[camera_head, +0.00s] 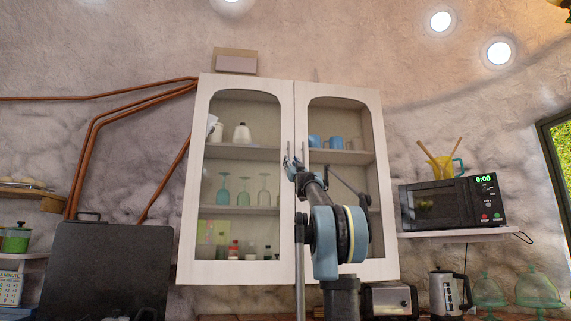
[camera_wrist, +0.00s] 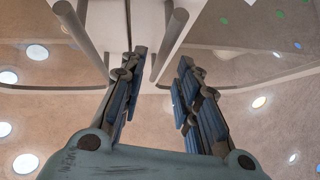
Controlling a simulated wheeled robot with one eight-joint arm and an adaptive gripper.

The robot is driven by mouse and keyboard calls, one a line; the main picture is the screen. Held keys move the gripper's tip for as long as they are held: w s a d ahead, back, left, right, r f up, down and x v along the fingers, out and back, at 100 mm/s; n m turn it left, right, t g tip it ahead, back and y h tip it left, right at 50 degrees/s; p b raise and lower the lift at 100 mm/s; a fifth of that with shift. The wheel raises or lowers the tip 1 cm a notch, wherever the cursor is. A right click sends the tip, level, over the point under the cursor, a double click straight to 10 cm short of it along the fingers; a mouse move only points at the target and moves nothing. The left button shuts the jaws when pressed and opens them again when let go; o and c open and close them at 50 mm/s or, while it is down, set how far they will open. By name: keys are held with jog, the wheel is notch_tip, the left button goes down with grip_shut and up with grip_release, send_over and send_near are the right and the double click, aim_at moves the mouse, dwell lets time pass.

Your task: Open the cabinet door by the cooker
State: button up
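A white wall cabinet has two arched glass doors, the left door (camera_head: 235,273) and the right door (camera_head: 375,270); both look shut. Their upright bar handles sit side by side where the doors meet. My gripper (camera_head: 293,164) is raised in front of the cabinet at these handles, and my arm covers part of the right door. In the wrist view my gripper (camera_wrist: 161,58) is open, its two fingers apart. One grey bar handle (camera_wrist: 168,48) shows in the gap between the fingers, and another bar (camera_wrist: 82,35) lies outside the left finger. I cannot tell whether either finger touches a bar.
Cups, glasses and bottles stand behind the doors' glass. A microwave (camera_head: 420,205) sits on a shelf to the right, with a toaster (camera_head: 390,300) and kettle (camera_head: 447,293) below. A large dark panel (camera_head: 105,265) and copper pipes (camera_head: 92,140) are to the left.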

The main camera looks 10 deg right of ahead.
jog(key=shift+x, duration=1.9)
